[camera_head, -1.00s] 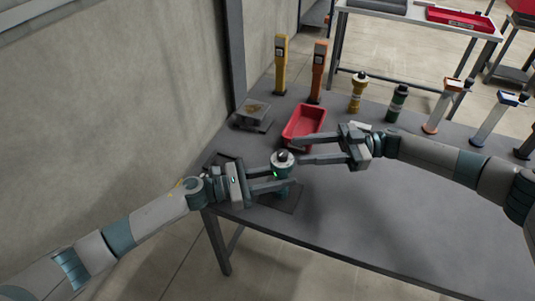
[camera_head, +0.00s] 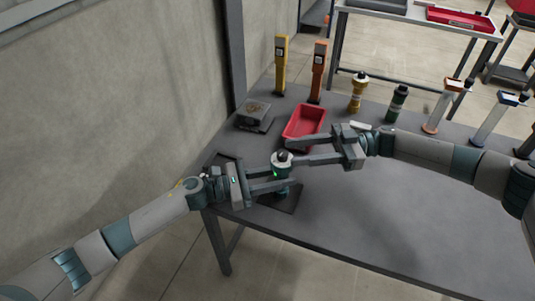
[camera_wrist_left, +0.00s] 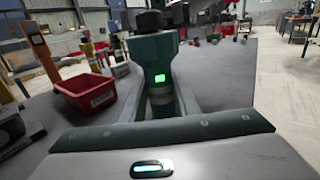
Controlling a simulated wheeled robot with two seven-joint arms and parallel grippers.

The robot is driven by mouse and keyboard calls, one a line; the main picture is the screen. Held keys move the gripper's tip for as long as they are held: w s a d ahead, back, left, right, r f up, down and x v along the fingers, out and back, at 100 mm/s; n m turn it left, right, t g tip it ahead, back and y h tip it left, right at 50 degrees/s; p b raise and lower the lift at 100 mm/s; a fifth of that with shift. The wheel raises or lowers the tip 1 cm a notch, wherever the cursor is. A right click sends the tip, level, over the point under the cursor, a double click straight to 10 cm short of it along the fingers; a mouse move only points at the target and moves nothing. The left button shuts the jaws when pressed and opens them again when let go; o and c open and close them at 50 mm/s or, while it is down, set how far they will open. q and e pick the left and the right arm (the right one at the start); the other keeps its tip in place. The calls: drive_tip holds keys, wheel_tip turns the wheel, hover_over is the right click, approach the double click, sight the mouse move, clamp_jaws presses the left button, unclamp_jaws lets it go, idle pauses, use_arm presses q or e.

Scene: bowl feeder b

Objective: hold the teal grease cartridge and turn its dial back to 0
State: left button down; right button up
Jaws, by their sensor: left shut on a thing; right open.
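The teal grease cartridge (camera_head: 281,171) stands upright above a dark mat (camera_head: 290,200) at the table's left front. It has a dark knob on a pale collar at its top. In the left wrist view the cartridge (camera_wrist_left: 155,60) shows a lit green patch on its side. My left gripper (camera_head: 284,182) is shut on the cartridge body from the left. My right gripper (camera_head: 292,151) is open, its two fingers at the height of the cartridge's top, one behind and one beside the knob. I cannot tell if they touch it. The dial's reading is too small to make out.
A red bin (camera_head: 303,124) stands just behind the cartridge, with a scale-like device (camera_head: 255,114) to its left. Yellow (camera_head: 281,65) and orange (camera_head: 318,72) upright tools, a yellow cartridge (camera_head: 357,93) and a dark green one (camera_head: 396,104) line the back. The table's right front is clear.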

sight(277, 154)
drive_tip(key=x, duration=0.8)
drive_tip(key=shift+a, duration=0.25)
clamp_jaws()
